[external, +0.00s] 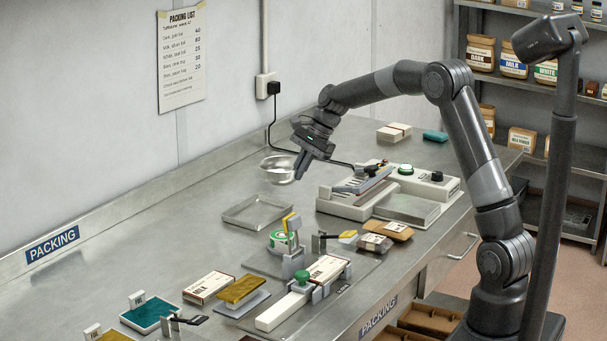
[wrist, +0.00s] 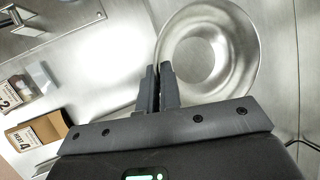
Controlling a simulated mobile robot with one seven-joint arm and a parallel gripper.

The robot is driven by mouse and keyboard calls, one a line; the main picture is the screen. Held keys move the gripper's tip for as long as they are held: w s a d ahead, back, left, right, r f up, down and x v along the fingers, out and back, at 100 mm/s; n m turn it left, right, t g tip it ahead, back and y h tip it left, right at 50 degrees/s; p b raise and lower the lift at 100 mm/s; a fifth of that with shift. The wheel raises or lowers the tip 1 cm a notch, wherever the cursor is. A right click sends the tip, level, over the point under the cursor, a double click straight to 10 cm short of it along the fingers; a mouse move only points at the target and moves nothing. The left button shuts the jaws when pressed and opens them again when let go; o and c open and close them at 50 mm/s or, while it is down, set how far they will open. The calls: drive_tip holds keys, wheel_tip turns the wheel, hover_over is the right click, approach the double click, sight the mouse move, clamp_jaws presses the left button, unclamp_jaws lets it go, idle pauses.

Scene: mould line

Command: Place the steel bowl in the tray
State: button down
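The steel bowl (external: 279,170) is a shiny round bowl with a wide rim. It is held up near the wall, behind and slightly right of the tray in the external view. My gripper (external: 299,174) is at its right side, pointing down, with its fingers close together on the rim. In the wrist view the bowl (wrist: 208,50) lies just beyond the fingertips (wrist: 160,72), its left rim at them. The tray (external: 253,212) is a shallow, empty metal tray on the bench. The exact gap between bowl and bench cannot be told.
A grey-white machine (external: 345,203) with a cable stands right of the tray. Packets (external: 387,231) lie to the right. The bench left of the tray is clear.

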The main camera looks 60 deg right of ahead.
sight(278, 180)
drive_tip(key=w+a+f, duration=0.1)
drive_tip(key=a, duration=0.1)
drive_tip(key=w+a+f, duration=0.3)
drive_tip(key=shift+w+a+f, duration=0.1)
drive_tip(key=shift+a, duration=0.25)
drive_tip(key=shift+f, duration=2.05)
drive_tip(key=c, duration=1.6)
unclamp_jaws()
drive_tip(key=shift+f, duration=0.1)
